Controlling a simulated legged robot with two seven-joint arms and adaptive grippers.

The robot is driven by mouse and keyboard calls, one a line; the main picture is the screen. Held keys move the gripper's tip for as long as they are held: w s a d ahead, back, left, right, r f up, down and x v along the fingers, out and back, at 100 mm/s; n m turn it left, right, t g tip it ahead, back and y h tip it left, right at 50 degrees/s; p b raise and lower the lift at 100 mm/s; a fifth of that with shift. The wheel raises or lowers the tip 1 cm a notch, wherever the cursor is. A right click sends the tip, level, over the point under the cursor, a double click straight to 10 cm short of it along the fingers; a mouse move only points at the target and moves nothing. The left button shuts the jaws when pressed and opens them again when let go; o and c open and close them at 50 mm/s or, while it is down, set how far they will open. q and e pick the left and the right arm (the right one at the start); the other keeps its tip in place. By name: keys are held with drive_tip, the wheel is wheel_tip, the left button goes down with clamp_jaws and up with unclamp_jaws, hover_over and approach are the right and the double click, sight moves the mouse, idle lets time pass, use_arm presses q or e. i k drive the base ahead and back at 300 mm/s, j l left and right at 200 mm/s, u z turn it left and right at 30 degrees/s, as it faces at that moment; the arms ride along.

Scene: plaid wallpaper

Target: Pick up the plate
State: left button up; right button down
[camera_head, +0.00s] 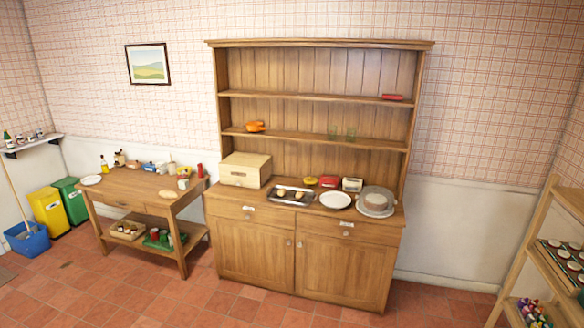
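A round white plate (335,200) lies flat on the counter of the wooden hutch, between a metal tray and a round cake-like item on a stand. A second small white plate (91,180) lies at the left end of the wooden side table. Neither of my grippers shows in the head view.
The hutch (254,249) holds a wooden box (246,169), the tray (290,196) with food on it and the cake-like item (376,200). The side table (133,184) carries bottles and jars. A shelf rack (556,262) stands at right. The tiled floor (150,297) in front is clear.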

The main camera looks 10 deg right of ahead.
sight(337, 200)
drive_tip(key=i+l+z, duration=0.4)
drive_tip(key=i, duration=0.55)
drive_tip(key=i+z, duration=0.4)
drive_tip(key=i, duration=0.6)
